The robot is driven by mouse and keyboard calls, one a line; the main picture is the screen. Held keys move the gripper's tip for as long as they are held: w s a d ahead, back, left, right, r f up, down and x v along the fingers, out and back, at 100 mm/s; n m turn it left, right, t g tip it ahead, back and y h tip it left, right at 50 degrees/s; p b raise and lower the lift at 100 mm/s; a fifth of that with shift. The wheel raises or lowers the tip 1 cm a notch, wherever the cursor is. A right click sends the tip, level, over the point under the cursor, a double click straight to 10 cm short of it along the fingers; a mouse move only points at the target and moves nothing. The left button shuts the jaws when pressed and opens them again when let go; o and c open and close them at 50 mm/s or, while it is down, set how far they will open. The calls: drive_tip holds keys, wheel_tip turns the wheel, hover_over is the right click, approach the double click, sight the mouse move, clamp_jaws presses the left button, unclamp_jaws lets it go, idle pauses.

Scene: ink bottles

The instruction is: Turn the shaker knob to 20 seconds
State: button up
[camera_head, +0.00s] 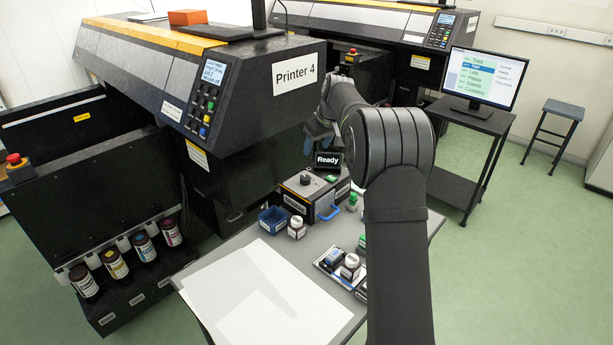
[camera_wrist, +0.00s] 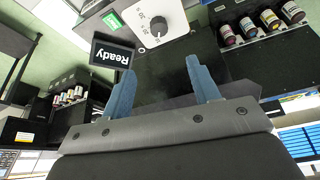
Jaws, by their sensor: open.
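The shaker (camera_head: 298,202) is a dark box with a light top on the grey table (camera_head: 222,262), with a black knob (camera_head: 305,179) on top. In the head view, my gripper (camera_head: 319,132) is above and behind the shaker, partly hidden by my arm.
A blue bin (camera_head: 272,219), a white-capped bottle (camera_head: 297,228) and a green-capped bottle (camera_head: 352,202) stand near the shaker. A tray (camera_head: 330,267) with bottles lies closer. White sheets (camera_head: 262,290) cover the table's front. Printer 4 (camera_head: 250,105) rises at the left.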

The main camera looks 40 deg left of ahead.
sight(305, 178)
drive_tip(key=x, duration=1.6)
drive_tip(key=shift+w+d+f, duration=0.1)
drive_tip(key=shift+w+f, duration=0.05)
drive_tip(key=shift+f, duration=0.1)
drive_tip(key=shift+c, duration=0.3)
drive_tip(key=c, duration=0.9)
